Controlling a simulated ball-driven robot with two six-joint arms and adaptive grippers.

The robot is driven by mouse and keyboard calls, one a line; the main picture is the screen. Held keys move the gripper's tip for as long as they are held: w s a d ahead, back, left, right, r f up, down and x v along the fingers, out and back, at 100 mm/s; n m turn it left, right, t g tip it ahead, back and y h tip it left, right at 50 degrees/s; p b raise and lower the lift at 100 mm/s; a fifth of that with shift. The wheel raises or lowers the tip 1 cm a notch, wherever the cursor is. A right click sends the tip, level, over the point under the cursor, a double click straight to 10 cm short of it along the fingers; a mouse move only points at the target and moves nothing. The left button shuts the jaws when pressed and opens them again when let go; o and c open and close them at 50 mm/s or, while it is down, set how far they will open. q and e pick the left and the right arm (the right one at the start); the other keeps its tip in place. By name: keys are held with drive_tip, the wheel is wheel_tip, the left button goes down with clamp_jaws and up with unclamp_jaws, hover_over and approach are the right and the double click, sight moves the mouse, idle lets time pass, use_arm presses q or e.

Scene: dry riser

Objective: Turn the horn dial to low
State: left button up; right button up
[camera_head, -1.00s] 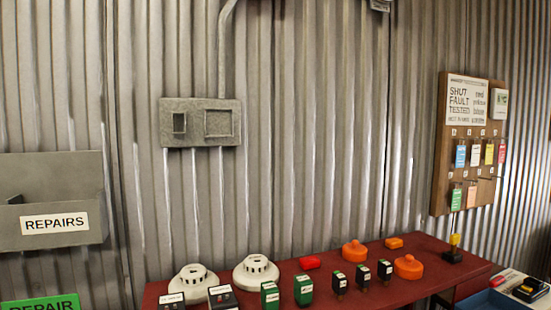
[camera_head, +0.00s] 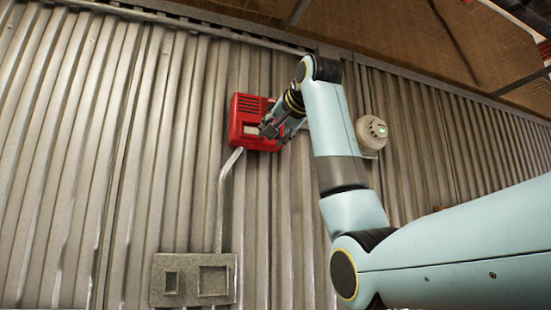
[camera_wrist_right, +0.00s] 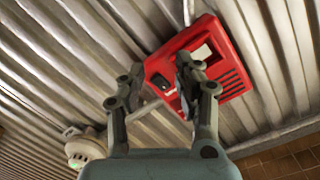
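The horn is a red box (camera_head: 245,112) with a slotted grille and a pale label, high on the corrugated wall in the head view. My right gripper (camera_head: 268,129) is at its lower right part, overlapping it in the picture. In the right wrist view the red horn (camera_wrist_right: 226,62) is tilted, and a small dark part (camera_wrist_right: 160,82) that looks like the dial shows between the fingers. Its setting cannot be read. My right gripper (camera_wrist_right: 158,66) is open with nothing between its tips; contact cannot be told. My left gripper is not in view.
A white round detector (camera_head: 371,131) with a green light is on the wall right of my arm; it shows in the wrist view too (camera_wrist_right: 85,148). A conduit (camera_head: 222,205) runs from the horn down to a grey plate (camera_head: 160,283). The wall left of the horn is clear.

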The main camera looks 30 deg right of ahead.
drive_tip(key=s+d+r+m+t, duration=0.15)
drive_tip(key=s+r, duration=0.35)
drive_tip(key=r, duration=0.6)
drive_tip(key=p+x, duration=0.6)
drive_tip(key=x, duration=0.4)
drive_tip(key=shift+w+h, duration=0.25)
drive_tip(key=shift+h, duration=0.15)
drive_tip(key=shift+d+r, duration=0.1)
drive_tip(key=shift+d, duration=0.05)
clamp_jaws()
